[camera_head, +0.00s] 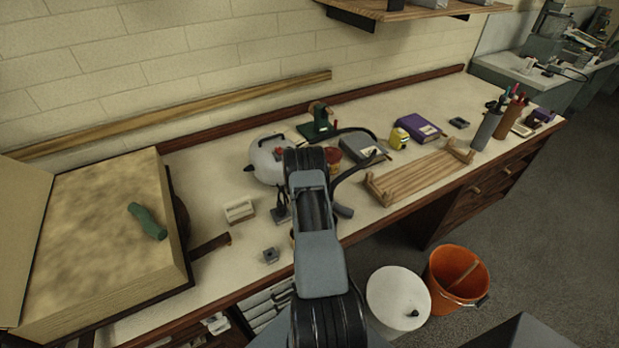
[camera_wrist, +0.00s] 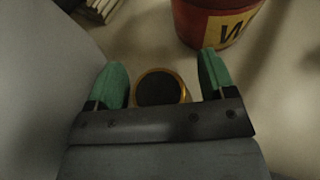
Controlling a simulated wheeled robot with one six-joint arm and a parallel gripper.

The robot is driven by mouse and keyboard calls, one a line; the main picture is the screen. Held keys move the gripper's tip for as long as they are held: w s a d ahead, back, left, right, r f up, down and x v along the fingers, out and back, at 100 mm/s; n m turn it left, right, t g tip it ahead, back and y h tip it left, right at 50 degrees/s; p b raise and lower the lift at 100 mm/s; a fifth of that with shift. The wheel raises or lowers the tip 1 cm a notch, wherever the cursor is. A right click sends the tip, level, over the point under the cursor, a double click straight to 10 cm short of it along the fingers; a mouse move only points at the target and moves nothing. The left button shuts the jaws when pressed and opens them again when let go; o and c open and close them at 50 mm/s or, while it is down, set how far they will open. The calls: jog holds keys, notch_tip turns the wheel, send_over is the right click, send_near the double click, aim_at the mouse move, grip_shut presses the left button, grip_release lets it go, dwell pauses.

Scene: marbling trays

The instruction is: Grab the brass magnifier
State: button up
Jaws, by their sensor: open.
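The brass magnifier (camera_wrist: 183,90) shows in the wrist view as a round dark disc with a brass-coloured rim. Its lower part is hidden behind my gripper's crossbar. My gripper (camera_wrist: 163,76) is open, with one green-tipped finger to the left of the disc and one to the right. A gap shows at the right finger; the left finger is close to the rim. I cannot tell the height between the fingers and the magnifier. In the head view my own arm covers this spot, and I cannot make out the magnifier there.
A red tin with a yellow label (camera_wrist: 190,28) stands just beyond the fingers; it also shows in the head view (camera_head: 333,158). A white kettle-like vessel (camera_head: 268,165), a cream block (camera_head: 239,211) and a wooden rack (camera_head: 420,178) stand around my arm. An orange bucket (camera_head: 449,292) is on the floor.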

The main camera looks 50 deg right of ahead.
jog(key=shift+c, duration=0.3)
jog(key=c, duration=0.9)
jog(key=shift+c, duration=0.3)
jog(key=shift+r, duration=0.15)
